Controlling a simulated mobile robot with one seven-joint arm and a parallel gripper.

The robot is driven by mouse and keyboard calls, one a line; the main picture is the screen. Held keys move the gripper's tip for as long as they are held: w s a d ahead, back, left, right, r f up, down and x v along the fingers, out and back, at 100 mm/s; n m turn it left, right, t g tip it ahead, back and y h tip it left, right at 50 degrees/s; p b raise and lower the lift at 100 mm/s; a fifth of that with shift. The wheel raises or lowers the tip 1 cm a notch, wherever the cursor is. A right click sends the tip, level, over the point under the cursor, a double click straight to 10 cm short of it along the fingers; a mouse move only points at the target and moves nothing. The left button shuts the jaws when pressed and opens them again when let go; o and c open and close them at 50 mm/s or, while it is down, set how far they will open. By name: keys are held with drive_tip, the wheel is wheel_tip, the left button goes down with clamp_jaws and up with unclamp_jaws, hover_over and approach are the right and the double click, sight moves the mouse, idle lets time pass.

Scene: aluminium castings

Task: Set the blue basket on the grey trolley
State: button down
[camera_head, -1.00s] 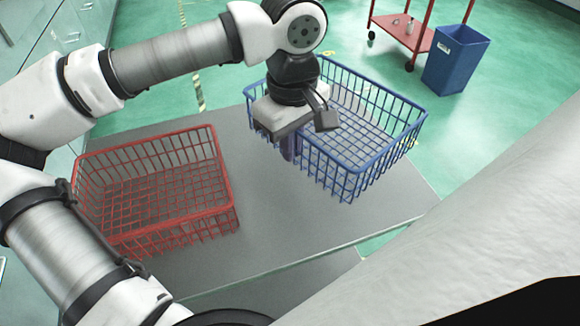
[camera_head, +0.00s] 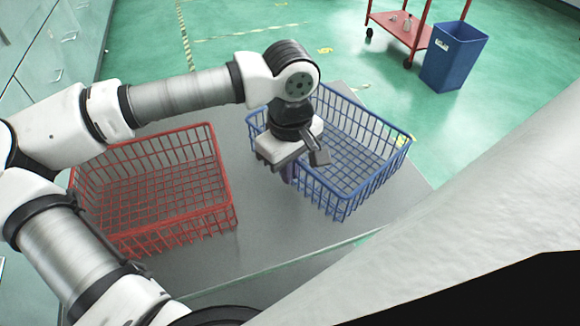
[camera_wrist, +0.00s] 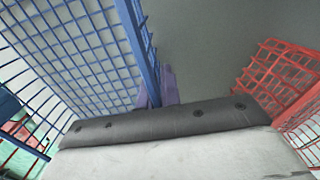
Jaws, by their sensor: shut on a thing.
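The blue wire basket (camera_head: 378,178) is over the right part of a grey flat top (camera_head: 275,225), which looks like the grey trolley. My gripper (camera_head: 288,172) points down at the basket's left wall and is shut on it. In the wrist view the blue basket (camera_wrist: 75,50) fills the left side, with its rim running to the purple fingers (camera_wrist: 165,88). The basket looks about level. I cannot tell whether its base touches the grey top. My wrist hides part of its left wall.
A red wire basket (camera_head: 165,205) stands on the left part of the grey top; it also shows in the wrist view (camera_wrist: 280,75). A bare strip lies between the baskets. Beyond, on the green floor, are a blue bin (camera_head: 454,60) and a red cart (camera_head: 400,32).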

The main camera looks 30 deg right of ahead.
drive_tip(key=c, duration=1.6)
unclamp_jaws()
drive_tip(key=shift+r, duration=0.15)
wheel_tip(320, 180, up, 12)
drive_tip(key=shift+r+b, duration=0.1)
drive_tip(key=shift+b, duration=0.2)
